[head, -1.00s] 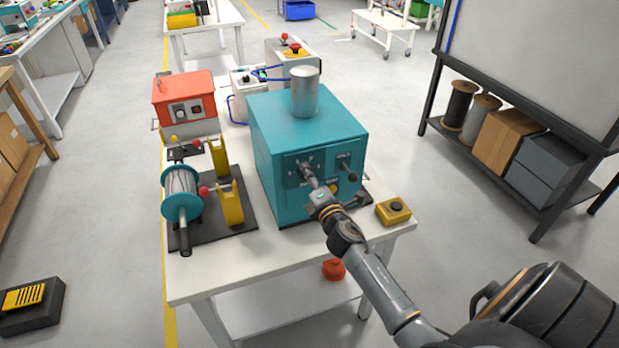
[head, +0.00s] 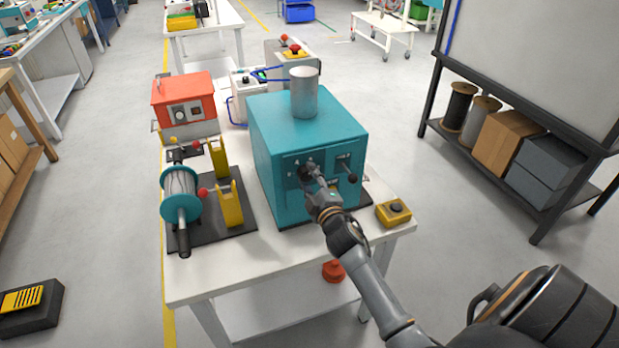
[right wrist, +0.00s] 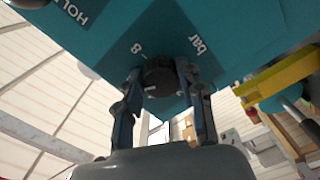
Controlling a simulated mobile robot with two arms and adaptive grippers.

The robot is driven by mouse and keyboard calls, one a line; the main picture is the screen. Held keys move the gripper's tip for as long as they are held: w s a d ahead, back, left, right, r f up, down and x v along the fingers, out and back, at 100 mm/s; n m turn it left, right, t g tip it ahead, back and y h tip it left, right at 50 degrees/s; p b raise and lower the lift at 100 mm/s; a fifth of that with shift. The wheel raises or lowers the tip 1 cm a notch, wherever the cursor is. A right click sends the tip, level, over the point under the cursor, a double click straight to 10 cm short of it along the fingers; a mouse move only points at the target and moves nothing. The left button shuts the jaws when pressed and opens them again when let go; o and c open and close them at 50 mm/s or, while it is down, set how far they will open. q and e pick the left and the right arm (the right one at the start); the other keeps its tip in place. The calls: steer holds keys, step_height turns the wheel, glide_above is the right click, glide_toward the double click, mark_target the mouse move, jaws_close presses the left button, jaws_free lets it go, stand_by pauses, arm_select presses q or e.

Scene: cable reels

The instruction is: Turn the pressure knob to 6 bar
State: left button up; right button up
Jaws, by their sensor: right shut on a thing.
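The teal machine (head: 275,150) stands on the white table (head: 215,276), with a grey cylinder (head: 304,92) on top. Its black pressure knob (right wrist: 160,77) is on the front face, with the markings "8" and "bar" visible near it in the right wrist view. My right gripper (head: 309,180) reaches the front panel in the head view. In the right wrist view my right gripper (right wrist: 160,85) has a finger on each side of the knob and is shut on it. The knob's pointer and the 6 mark cannot be made out. My left gripper is not in view.
A lever with a black ball (head: 352,178) sticks out right of the knob. A yellow button box (head: 393,212) stands at the table's right corner. A cable reel (head: 180,194) on its stand and an orange-red unit (head: 184,98) are to the left.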

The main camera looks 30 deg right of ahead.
steer(key=shift+m, duration=0.5)
steer(key=o, duration=1.2)
steer(key=shift+c, duration=0.2)
steer(key=v, duration=1.2)
steer(key=shift+f, duration=0.1)
